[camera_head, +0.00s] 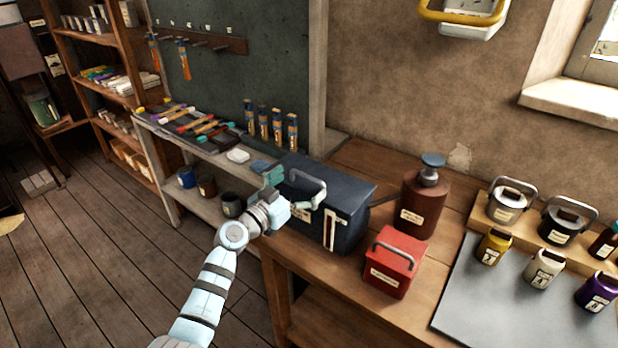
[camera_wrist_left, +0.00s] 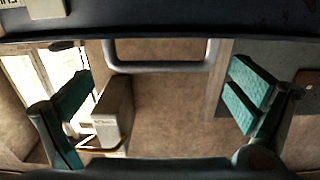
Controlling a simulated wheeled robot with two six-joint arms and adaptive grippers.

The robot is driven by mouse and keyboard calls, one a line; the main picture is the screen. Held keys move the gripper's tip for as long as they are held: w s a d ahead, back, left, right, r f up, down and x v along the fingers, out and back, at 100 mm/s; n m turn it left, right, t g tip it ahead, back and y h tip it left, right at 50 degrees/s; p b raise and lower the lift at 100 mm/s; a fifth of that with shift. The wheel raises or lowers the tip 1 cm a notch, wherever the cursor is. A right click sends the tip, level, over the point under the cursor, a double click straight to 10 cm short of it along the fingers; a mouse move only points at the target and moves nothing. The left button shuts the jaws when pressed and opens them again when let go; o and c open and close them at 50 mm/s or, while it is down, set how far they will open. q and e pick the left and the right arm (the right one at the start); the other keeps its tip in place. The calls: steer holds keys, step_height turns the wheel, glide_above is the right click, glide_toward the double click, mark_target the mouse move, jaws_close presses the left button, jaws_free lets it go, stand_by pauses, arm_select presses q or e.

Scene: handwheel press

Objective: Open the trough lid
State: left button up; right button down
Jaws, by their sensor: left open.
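The dark blue box (camera_head: 350,213), which I take to be the trough, stands on the wooden bench with its dark lid (camera_head: 345,182) down. A pale grey bar handle (camera_head: 307,178) stands on the lid. My left gripper (camera_head: 293,189) is at the handle, over the box's left part, with its teal fingers apart. In the left wrist view the grey handle (camera_wrist_left: 160,67) lies across the space between the spread fingers (camera_wrist_left: 162,95), nearer the top. The fingers look clear of it. The dark box edge (camera_wrist_left: 160,22) fills the top there. My right gripper is not in view.
A red box with a handle (camera_head: 390,267) and a brown bottle (camera_head: 424,205) stand close to the right of the blue box. A low shelf with tubes (camera_head: 263,122) is behind left.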

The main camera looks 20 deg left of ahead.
mark_target(308, 175)
arm_select(q)
steer(key=x, duration=0.2)
steer(key=shift+w+f+b, duration=0.15)
steer(key=shift+w+b, duration=0.15)
steer(key=shift+w, duration=0.1)
steer(key=shift+w+d+r, duration=0.1)
steer(key=shift+w+r, duration=0.05)
steer(key=shift+r, duration=0.05)
